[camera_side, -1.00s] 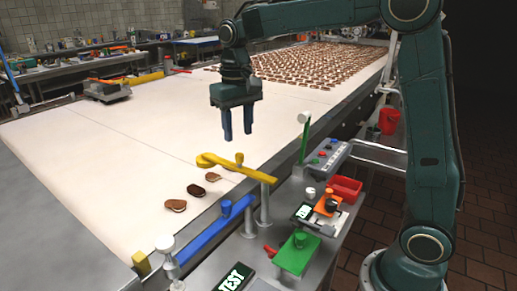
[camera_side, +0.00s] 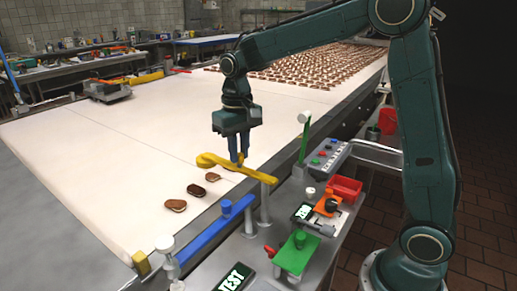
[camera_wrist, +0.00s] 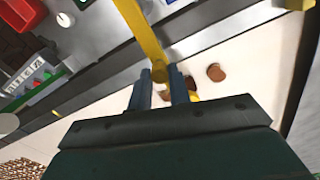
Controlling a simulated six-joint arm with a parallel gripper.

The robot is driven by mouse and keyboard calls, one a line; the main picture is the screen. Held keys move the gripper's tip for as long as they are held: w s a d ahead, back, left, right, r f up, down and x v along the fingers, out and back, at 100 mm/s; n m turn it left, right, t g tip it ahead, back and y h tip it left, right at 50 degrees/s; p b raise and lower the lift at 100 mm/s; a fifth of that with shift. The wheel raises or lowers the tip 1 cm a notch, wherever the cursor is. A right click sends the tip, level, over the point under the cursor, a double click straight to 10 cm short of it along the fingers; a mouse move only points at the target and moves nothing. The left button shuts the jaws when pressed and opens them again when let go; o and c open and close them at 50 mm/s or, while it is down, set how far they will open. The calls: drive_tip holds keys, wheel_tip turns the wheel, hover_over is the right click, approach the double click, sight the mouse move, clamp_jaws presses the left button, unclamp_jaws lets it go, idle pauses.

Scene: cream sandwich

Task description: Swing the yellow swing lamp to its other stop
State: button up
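The yellow swing lamp (camera_side: 222,166) is a flat yellow arm with a hooked left end and an upright knob. In the side view it reaches out over the white belt from a grey post near the belt's edge. In the wrist view the yellow arm (camera_wrist: 143,35) runs up from the knob. My gripper (camera_side: 239,157) points down at the knob, its two blue fingers on either side. In the wrist view the fingers (camera_wrist: 162,76) close in against the knob from both sides. The fingers hide part of the knob in the side view.
A blue arm (camera_side: 215,225) on its own post lies nearer the camera. A green upright bar (camera_side: 304,140) stands to the right. Several brown cookies (camera_side: 196,190) lie on the belt (camera_side: 110,170) close to the lamp. A red bin (camera_side: 345,187) and a green block (camera_side: 297,254) sit on the side bench.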

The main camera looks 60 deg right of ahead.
clamp_jaws()
drive_tip(key=shift+d, duration=0.15)
drive_tip(key=s+d+m, duration=0.7)
drive_tip(key=m, duration=1.1)
drive_tip(key=shift+s+d, duration=0.15)
drive_tip(key=shift+s, duration=0.2)
drive_tip(key=shift+r, duration=0.1)
drive_tip(key=o, duration=0.6)
unclamp_jaws()
